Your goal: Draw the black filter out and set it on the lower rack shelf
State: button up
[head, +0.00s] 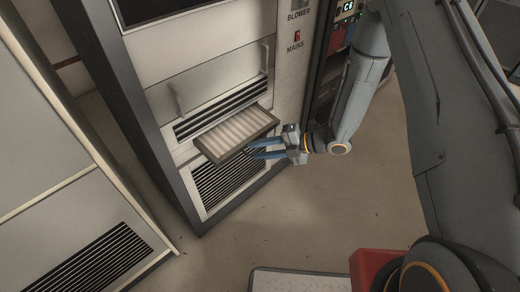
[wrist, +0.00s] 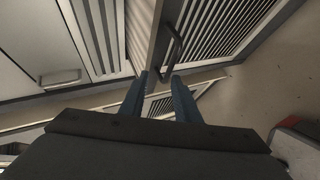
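The filter (head: 236,133) has a dark frame and pale pleats. In the head view it sticks partly out of a slot in the front of the cabinet. Its front edge and a dark bar handle (wrist: 176,45) show in the wrist view. My gripper (head: 252,150) is at the filter's front edge, its blue fingers apart. In the wrist view the handle lies just beyond and partly between the fingertips (wrist: 160,75); I cannot tell whether they touch it. I cannot pick out the lower rack shelf in either view.
A slatted grille (head: 226,181) is below the filter and a panel with bar handles (head: 178,100) above it. Another cabinet (head: 70,200) stands at the left. A red object (head: 374,266) and a pale flat surface (head: 300,281) are at the bottom. The floor (head: 330,210) between is clear.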

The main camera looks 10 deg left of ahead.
jog(key=v, duration=1.2)
jog(key=w+d+r+m+t+h, duration=0.5)
jog(key=w+d+m+h, duration=0.2)
jog(key=w+m, duration=0.2)
jog(key=s+d+r+m+h+p, duration=0.25)
jog(key=d+r+m+h, duration=0.3)
jog(key=d+m, duration=0.3)
jog(key=s+r+m+g, duration=0.3)
jog(key=s+m, duration=0.4)
jog(key=s, duration=0.4)
jog(key=s+a+r+m+g, duration=0.1)
jog(key=s+r+m+g, duration=0.2)
jog(key=s+r+m, duration=0.2)
jog(key=s+m, duration=0.3)
jog(key=s, duration=0.4)
jog(key=shift+s+a+r+h, duration=0.15)
jog(key=shift+a+r+h, duration=0.1)
jog(key=shift+h, duration=0.1)
